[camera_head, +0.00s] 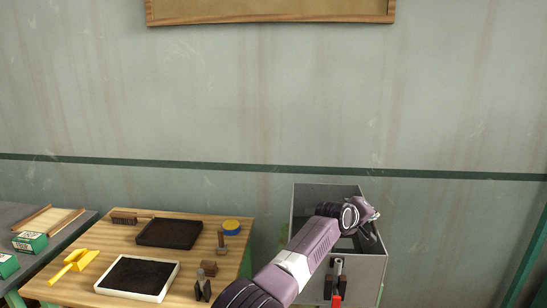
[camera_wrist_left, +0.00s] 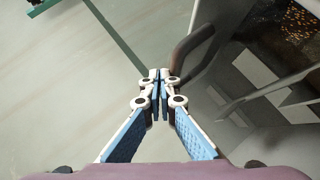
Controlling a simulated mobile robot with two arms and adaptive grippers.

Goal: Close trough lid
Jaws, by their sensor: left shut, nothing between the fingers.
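The trough is a grey metal box (camera_head: 370,268) at the right of the head view. A grey panel, which looks like its raised lid (camera_head: 302,200), stands upright at its back. My left arm reaches across it from below, and my left gripper (camera_head: 372,212) is over its upper right part. In the left wrist view my left gripper (camera_wrist_left: 160,80) is shut and empty. A dark curved handle (camera_wrist_left: 193,45) is just right of the fingertips; I cannot tell whether they touch. The open grey interior (camera_wrist_left: 245,110) shows at right. My arm hides much of the trough. My right gripper is not in view.
A wooden table (camera_head: 115,240) left of the trough holds a dark tray (camera_head: 170,233), a white-rimmed tray (camera_head: 105,286), brushes and a yellow scoop (camera_head: 75,262). A red-tipped lever (camera_head: 337,298) is at the trough's front. The wall (camera_head: 450,230) stands behind.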

